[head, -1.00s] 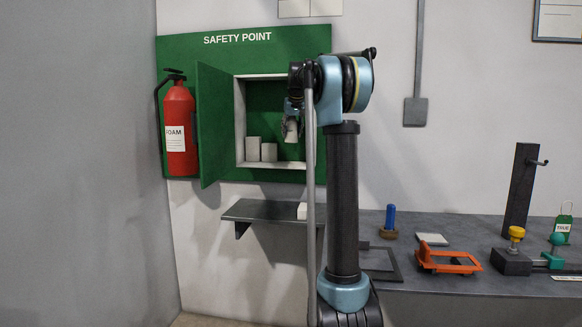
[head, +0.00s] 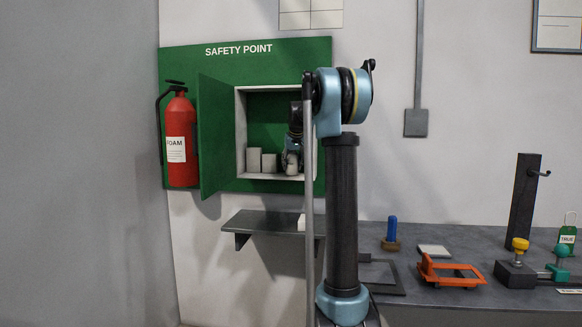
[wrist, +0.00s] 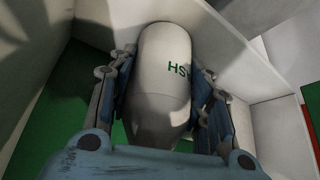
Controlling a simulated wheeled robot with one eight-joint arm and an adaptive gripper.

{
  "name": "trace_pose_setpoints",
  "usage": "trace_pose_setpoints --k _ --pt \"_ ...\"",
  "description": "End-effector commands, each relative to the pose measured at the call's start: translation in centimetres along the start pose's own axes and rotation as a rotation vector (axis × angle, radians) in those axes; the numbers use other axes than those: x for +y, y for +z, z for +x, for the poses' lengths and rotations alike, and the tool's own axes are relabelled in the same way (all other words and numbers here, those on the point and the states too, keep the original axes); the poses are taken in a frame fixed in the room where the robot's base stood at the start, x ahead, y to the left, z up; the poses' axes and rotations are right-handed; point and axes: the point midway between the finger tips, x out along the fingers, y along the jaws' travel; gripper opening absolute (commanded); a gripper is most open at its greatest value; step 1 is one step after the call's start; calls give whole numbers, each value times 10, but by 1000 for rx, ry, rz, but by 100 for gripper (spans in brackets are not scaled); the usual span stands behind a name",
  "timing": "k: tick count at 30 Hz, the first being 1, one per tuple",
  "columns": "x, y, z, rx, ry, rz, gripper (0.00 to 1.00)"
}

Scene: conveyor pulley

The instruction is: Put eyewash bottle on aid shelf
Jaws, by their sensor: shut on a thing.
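The eyewash bottle (wrist: 160,65) is white with green letters, partly hidden by the fingers, in the wrist view. My gripper (wrist: 163,95) is shut on it, with a blue finger on each side. I cannot tell whether the bottle touches the shelf floor.
Two pale containers (head: 262,162) stand in the cabinet left of the bottle. The green door (head: 217,135) is open to the left, next to a red extinguisher (head: 180,140). A grey ledge (head: 262,222) is below; a workbench (head: 440,300) with tools is at right.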

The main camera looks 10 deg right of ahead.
Motion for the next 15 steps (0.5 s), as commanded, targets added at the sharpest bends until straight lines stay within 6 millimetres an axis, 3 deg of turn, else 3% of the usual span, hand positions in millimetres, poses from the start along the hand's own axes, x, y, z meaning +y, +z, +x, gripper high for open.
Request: trace_pose_setpoints --k 7,8,10,15 --pt "0 0 0 0 0 0 12" --pt "0 0 1 0 0 0 48" --pt "0 0 1 0 0 0 64" --pt "0 0 1 0 0 0 66"
